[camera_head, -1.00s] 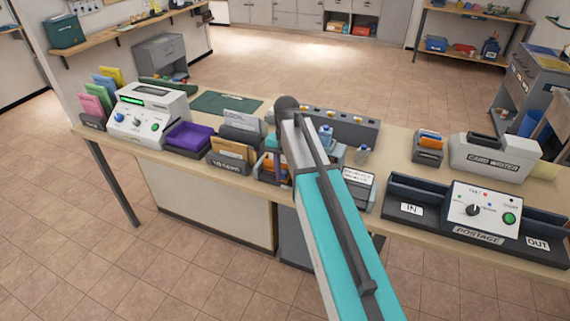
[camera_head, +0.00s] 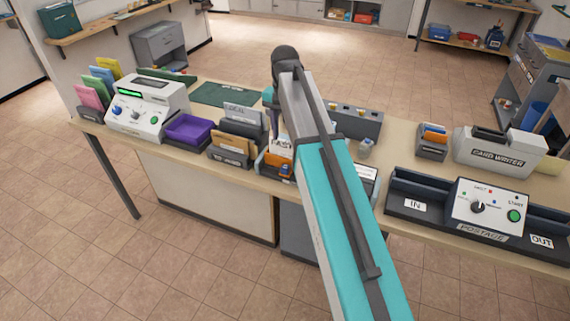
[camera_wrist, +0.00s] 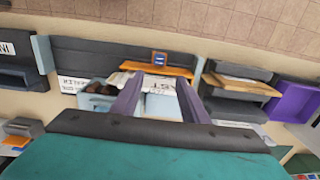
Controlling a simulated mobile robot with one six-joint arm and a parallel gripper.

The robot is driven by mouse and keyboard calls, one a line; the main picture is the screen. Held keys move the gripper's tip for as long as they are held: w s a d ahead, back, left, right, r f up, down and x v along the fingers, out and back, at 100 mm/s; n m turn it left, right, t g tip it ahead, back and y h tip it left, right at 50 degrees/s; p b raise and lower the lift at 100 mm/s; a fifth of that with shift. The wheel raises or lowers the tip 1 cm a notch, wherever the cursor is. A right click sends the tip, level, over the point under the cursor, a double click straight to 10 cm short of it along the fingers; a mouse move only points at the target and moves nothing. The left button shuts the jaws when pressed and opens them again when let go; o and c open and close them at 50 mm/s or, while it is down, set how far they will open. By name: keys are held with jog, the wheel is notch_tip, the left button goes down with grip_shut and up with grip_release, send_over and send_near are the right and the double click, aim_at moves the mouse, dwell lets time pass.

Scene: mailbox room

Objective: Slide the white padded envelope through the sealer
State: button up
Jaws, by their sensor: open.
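My gripper (camera_wrist: 160,100) is open in the wrist view, its two fingers pointing at a tray with an orange item (camera_wrist: 160,70) and white printed paper (camera_wrist: 157,83). No gap or contact between fingers and paper can be judged. In the head view my arm hides part of this tray, where an orange item (camera_head: 280,166) and a white piece (camera_head: 281,146) show. I cannot tell whether the white piece is the padded envelope. I cannot pick out the sealer with certainty; a grey upright plate with blurred lettering (camera_head: 240,112) stands left of my gripper.
On the counter stand a white machine with a green display (camera_head: 145,107), a purple tray (camera_head: 189,129), a brown-fronted holder (camera_head: 231,158), a card writer (camera_head: 499,150) and a postage machine (camera_head: 487,208). Open floor lies beyond.

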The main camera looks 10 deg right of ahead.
aim_at(285, 166)
jog(key=shift+f+p, duration=2)
jog(key=shift+f, duration=4.8)
grip_shut()
jog(key=shift+a, duration=0.15)
